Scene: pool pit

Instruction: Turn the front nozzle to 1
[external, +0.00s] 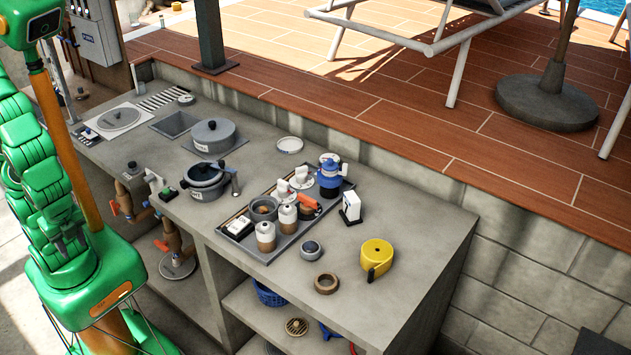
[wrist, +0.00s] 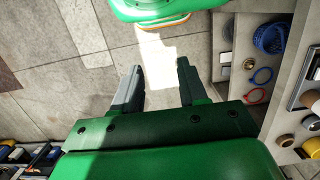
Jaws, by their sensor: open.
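My gripper (wrist: 158,84) is open and empty in the wrist view, with its two dark fingers apart over the grey tiled floor. In the external view my green arm is folded at the left edge, and the gripper's fingers cannot be made out there. Brown pipe fittings with orange handles (external: 125,204) show at the left front of the counter, close to my arm. I cannot tell which part is the front nozzle, and no number 1 is readable. My gripper touches none of these fittings.
The grey counter (external: 400,215) holds pots, a tray (external: 290,243) of small items and a yellow tape roll (external: 376,256). A shelf below holds a blue basket (external: 268,293), also in the wrist view (wrist: 271,38). The tiled floor under my gripper looks clear.

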